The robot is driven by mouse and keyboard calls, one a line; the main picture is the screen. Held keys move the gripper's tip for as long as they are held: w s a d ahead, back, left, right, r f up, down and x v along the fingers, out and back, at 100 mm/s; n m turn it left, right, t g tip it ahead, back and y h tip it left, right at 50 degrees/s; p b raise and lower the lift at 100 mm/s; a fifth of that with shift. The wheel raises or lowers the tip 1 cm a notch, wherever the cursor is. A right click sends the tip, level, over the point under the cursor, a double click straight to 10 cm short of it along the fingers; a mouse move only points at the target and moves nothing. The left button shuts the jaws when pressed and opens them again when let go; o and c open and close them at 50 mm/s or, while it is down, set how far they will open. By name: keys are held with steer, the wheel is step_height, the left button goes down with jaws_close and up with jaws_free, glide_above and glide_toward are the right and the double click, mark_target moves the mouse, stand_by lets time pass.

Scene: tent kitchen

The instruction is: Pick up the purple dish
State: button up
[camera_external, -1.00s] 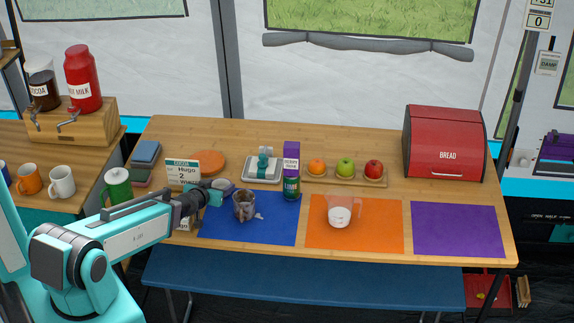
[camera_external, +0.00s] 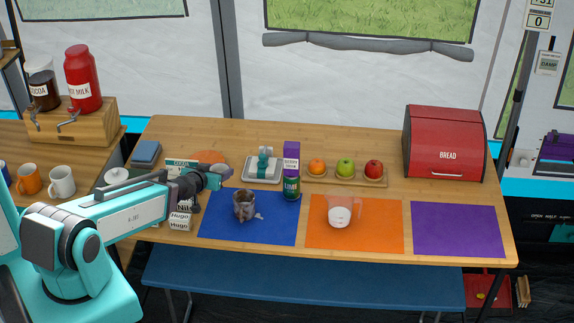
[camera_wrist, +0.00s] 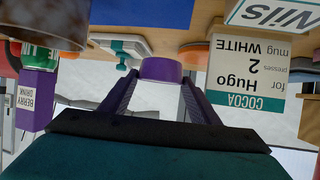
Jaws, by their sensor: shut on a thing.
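The purple dish (camera_wrist: 160,70) shows in the wrist view between the tips of my two gripper fingers. My gripper (camera_wrist: 160,82) is shut on it, with a finger on each side. In the external view my gripper (camera_external: 217,177) is above the left part of the wooden table, behind the blue mat's left corner. I cannot make out the dish there; the gripper and wrist seem to hide it.
A cocoa card (camera_wrist: 252,72) and name blocks (camera_external: 180,222) stand close to my gripper. A brown cup (camera_external: 243,207) stands on the blue mat (camera_external: 275,230). The purple mat (camera_external: 457,230) is clear.

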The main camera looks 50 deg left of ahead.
steer(key=shift+r+p, duration=1.25)
steer(key=shift+r, duration=0.45)
